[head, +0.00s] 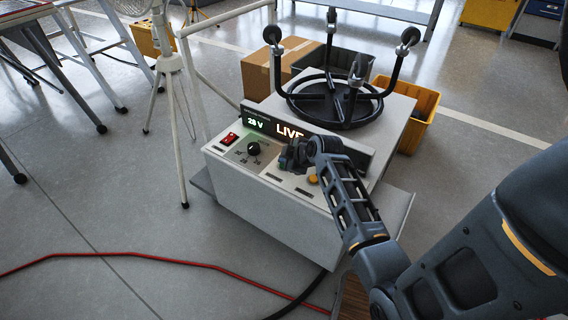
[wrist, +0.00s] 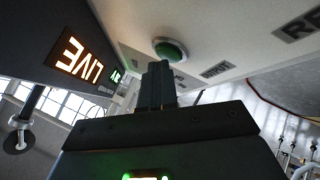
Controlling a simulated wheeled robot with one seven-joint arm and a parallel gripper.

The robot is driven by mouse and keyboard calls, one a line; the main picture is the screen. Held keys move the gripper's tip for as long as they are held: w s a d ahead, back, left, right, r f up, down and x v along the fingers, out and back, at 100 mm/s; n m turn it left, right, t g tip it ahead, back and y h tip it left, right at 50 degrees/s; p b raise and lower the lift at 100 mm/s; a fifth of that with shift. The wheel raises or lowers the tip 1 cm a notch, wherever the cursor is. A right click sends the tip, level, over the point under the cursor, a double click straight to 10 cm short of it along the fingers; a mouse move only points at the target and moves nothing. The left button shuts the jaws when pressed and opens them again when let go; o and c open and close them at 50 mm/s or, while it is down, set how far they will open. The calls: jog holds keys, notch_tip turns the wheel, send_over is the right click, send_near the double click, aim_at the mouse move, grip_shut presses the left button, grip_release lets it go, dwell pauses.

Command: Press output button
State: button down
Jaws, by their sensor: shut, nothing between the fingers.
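A round green button (wrist: 170,50) in a pale collar sits on the light control panel in the wrist view. My gripper (wrist: 158,66) is shut and empty, its fingertips right at the button's near edge. I cannot tell whether they touch it. In the head view my gripper (head: 288,156) is over the panel of a white power unit (head: 265,200) and hides the green button. The display (head: 257,121) reads 28 V, and a lit LIVE sign (head: 290,130) is beside it. LIVE also shows in the wrist view (wrist: 78,60).
The panel also has a red switch (head: 229,138), a black knob (head: 253,149) and a yellow-orange button (head: 313,180) close to my gripper. A red cable (head: 130,254) crosses the floor. A tripod (head: 172,65) stands left.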

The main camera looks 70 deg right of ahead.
jog(key=shift+r+p, duration=0.8)
jog(key=shift+r+p, duration=2.2)
jog(key=shift+r, duration=0.3)
